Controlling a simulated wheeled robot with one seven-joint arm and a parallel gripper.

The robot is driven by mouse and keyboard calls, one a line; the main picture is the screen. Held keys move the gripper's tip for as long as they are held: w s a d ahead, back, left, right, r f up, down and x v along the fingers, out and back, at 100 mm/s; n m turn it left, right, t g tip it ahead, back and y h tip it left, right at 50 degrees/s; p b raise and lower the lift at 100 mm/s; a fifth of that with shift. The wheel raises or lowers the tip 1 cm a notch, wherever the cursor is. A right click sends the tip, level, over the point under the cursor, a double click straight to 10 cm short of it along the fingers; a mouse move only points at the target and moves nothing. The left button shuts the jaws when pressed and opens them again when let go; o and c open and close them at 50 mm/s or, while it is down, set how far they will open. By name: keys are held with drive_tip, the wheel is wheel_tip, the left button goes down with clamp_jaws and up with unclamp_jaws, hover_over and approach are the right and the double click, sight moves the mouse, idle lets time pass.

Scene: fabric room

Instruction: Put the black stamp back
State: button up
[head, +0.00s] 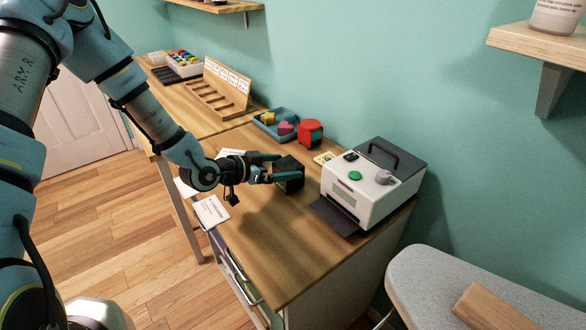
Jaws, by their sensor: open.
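A black block-shaped thing (290,171), which looks like the black stamp, stands on the wooden table in the head view. My gripper (273,176) is open, reaching from the left, with its fingertips at the near left side of the black stamp. I cannot tell whether the fingers are around it or only beside it. A red block-shaped thing (311,133) stands behind it. A blue tray (263,131) behind holds a yellow piece (269,119) and a pink piece (286,128).
A white and dark machine (345,190) with a handle stands to the right. White papers (211,211) lie at the table's front edge. A slotted wooden rack (217,101) stands further back. The table's near right part is clear.

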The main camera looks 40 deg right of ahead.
drive_tip(key=w+a+n+t+y, duration=0.1)
drive_tip(key=w+a, duration=0.1)
drive_tip(key=a, duration=0.3)
drive_tip(key=w+a+r+n+t+y+b, duration=0.1)
drive_tip(key=w+a+y, duration=0.1)
drive_tip(key=a, duration=0.4)
drive_tip(key=w+a+n+t+y, duration=0.1)
drive_tip(key=w+a, duration=0.3)
drive_tip(key=a, duration=0.1)
drive_tip(key=shift+w+a+r+y, duration=0.2)
drive_tip(key=shift+a+r+y, duration=0.05)
drive_tip(key=shift+r+y, duration=0.15)
drive_tip(key=w+a+r+n+t+y, duration=0.2)
drive_tip(key=w+a+n+y, duration=0.2)
drive_tip(key=a, duration=0.8)
drive_tip(key=s+a+r+n+g+y, duration=0.1)
drive_tip(key=s+a+r+n, duration=0.3)
drive_tip(key=a, duration=0.4)
drive_tip(key=s+a+r+n+g+y, duration=0.1)
drive_tip(key=s+a+r+n+y, duration=0.2)
drive_tip(key=a, duration=0.6)
wheel_tip(320, 180, up, 2)
drive_tip(key=s+n, duration=0.1)
drive_tip(key=n, duration=0.2)
drive_tip(key=shift+s+a+n+g+y, duration=0.2)
drive_tip(key=shift+n+g+y, duration=0.1)
